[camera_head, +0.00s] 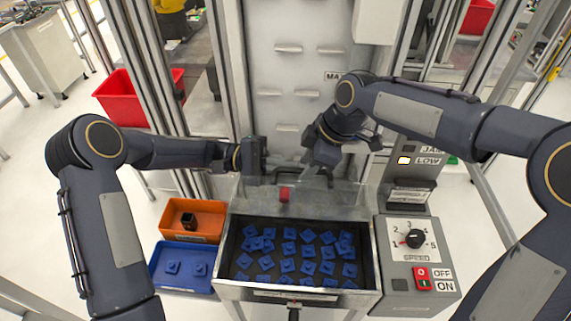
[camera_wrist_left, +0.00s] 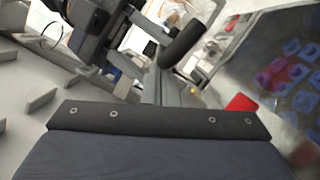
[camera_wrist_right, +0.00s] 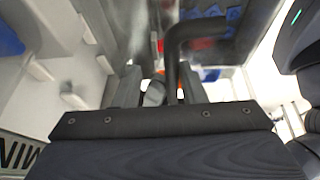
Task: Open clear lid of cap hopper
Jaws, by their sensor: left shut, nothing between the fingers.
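The cap hopper (camera_head: 222,262) is a metal tray full of blue caps, low in the middle of the head view. A clear panel, which looks like its lid (camera_head: 335,200), rises at the hopper's back edge; its exact angle is hard to tell. A small red block (camera_head: 285,194) shows at this panel, and a red piece also shows in the left wrist view (camera_wrist_left: 240,103). My left gripper (camera_head: 270,172) is shut and empty, behind the hopper above the panel. My right gripper (camera_head: 322,172) is open beside it; a dark bent bar (camera_wrist_right: 180,45) shows near its fingers.
An orange bin (camera_head: 212,222) and a blue bin (camera_head: 170,284) stand left of the hopper. A control box (camera_head: 405,262) with a speed dial stands at its right. A white machine panel (camera_head: 290,85) with small ledges rises close behind both grippers.

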